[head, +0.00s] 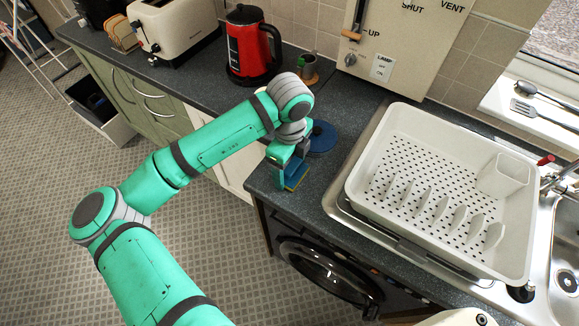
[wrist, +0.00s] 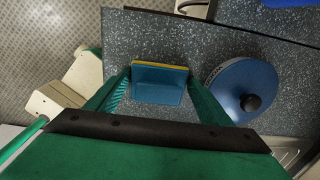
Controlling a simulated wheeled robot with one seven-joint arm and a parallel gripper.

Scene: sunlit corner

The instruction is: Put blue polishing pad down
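The blue polishing pad (wrist: 158,88), a small blue block with a yellow edge, sits between the two fingers of my gripper (wrist: 159,77) in the wrist view. Both fingers touch its sides, so my gripper is shut on it. In the head view the pad (head: 297,178) shows below my green gripper (head: 290,173), partly hidden by it. It is over the dark speckled worktop (head: 332,194), near the front edge. I cannot tell whether the pad touches the worktop.
A round blue lid-like disc with a black knob (wrist: 233,77) lies close to the right of my gripper. The white dish rack (head: 385,190) stands further right. A red kettle (head: 246,45) and a cream toaster (head: 172,30) stand at the back left.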

